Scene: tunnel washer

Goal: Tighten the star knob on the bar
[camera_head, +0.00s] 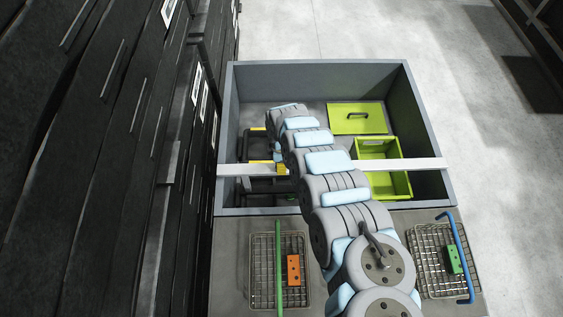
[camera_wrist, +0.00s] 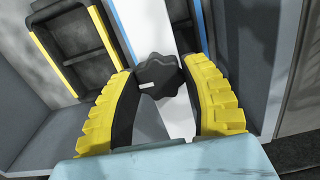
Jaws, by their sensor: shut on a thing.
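The star knob (camera_wrist: 159,75) is dark grey and lobed, with a small white mark on its face. It sits on the pale bar (camera_wrist: 177,30) in the wrist view. My gripper (camera_wrist: 160,84) has yellow ribbed fingers, one on each side of the knob, and is shut on it. In the head view the white bar (camera_head: 408,164) spans the grey bin from side to side. My gripper (camera_head: 281,169) is at the bar, left of the middle. The knob is hidden there by my gripper and arm.
The bin (camera_head: 318,68) holds a lime-green lid (camera_head: 357,126), an open lime-green box (camera_head: 390,183) and a dark tray (camera_head: 257,150) with yellow edges. Wire baskets (camera_head: 263,268) (camera_head: 428,262) stand in front. Black cabinets (camera_head: 110,130) line the left; floor is clear behind.

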